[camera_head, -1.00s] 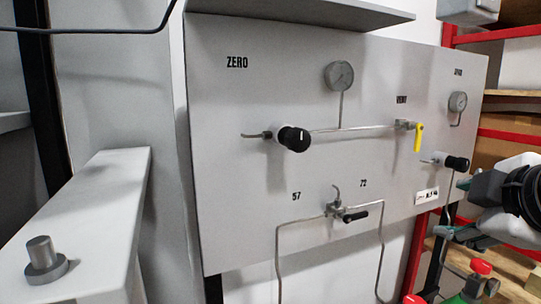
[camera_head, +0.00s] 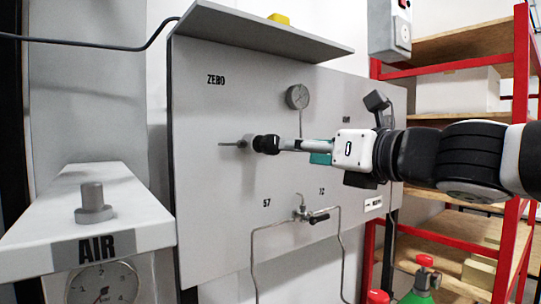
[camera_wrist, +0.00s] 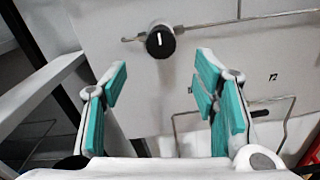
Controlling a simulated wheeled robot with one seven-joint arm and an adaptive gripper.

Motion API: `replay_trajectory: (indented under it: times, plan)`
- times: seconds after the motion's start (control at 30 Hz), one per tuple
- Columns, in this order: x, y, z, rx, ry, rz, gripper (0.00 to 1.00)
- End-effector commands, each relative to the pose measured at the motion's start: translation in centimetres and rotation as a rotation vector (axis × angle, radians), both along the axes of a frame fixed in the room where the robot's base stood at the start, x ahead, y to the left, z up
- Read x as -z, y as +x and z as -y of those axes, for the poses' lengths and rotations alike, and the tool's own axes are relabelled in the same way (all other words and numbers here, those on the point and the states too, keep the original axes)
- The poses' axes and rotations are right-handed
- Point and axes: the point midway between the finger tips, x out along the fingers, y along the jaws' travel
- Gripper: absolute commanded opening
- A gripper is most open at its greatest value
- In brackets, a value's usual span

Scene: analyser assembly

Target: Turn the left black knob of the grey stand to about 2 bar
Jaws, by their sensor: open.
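The left black knob (camera_head: 266,144) sits on the upright grey stand panel (camera_head: 215,210), below the ZERO label. In the wrist view the knob (camera_wrist: 160,42) faces me, with a white mark close to upright. My gripper (camera_head: 290,144) points left at the knob in the head view. In the wrist view my gripper (camera_wrist: 162,72) is open and empty, its teal-padded fingers spread wide. The knob shows between and beyond the fingertips, with no contact visible. The round gauge (camera_head: 298,97) is above and right of the knob; its needle is too small to read.
A black-handled valve (camera_head: 308,215) with bent tubes is below the knob. A shelf (camera_head: 265,32) juts out over the panel. A white block marked AIR (camera_head: 110,240) stands front left, with a gauge (camera_head: 103,285) below. Red racking (camera_head: 520,120) is at the right.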

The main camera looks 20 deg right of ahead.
Motion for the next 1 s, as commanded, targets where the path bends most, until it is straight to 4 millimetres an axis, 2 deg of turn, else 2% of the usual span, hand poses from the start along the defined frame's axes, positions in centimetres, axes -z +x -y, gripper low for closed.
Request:
replay_trajectory:
  times: [0.03,0.3,0.5,0.93,1.0]
  plan:
    - [0.4,1.2,-0.5,-0.003,-0.003,-0.002,0.54]
    - [0.3,6.0,-2.0,-0.001,0.0,-0.003,0.54]
    - [0.1,8.3,-2.7,0.001,0.0,-0.002,0.54]
    - [0.0,9.0,-2.9,0.002,0.003,-0.001,0.54]
    - [0.0,9.0,-2.9,0.002,0.002,-0.002,0.38]
